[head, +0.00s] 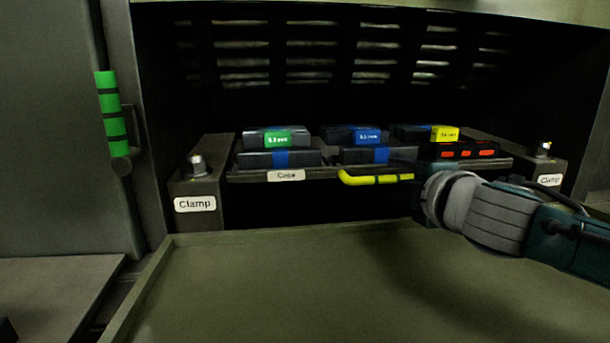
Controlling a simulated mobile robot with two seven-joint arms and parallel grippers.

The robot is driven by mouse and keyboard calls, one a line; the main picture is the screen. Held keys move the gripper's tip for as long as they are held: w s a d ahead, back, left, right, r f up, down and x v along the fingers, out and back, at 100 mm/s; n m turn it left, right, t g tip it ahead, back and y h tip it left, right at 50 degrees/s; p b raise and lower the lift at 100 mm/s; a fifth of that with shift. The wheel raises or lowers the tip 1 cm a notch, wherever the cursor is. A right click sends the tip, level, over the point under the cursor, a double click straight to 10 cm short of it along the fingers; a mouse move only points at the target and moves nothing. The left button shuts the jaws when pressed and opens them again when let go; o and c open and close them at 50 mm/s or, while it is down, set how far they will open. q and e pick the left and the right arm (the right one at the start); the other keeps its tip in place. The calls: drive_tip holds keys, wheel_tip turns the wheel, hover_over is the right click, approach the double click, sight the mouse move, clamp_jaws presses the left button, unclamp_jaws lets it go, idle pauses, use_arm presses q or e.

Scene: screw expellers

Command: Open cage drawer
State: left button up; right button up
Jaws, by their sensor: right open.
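The cage drawer (330,171) is a dark shelf labelled "Cage" at the back of the machine opening. Its front carries a yellow bar handle (376,179) with dark bands. Dark boxes with green, blue, yellow and red marks stand on the drawer. My right gripper (420,190) comes in from the right at the right end of the handle. Its fingers are dark and hard to make out, and they are open. I cannot tell whether they touch the handle. My left gripper is not in view.
Clamp blocks with bolts stand at the left (197,190) and right (545,165) of the drawer. A flat, empty tray surface (290,290) lies in front. A green banded handle (112,115) is on the left door (50,150). Dark vent slots line the back wall.

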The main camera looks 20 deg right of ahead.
clamp_jaws()
idle(1.4)
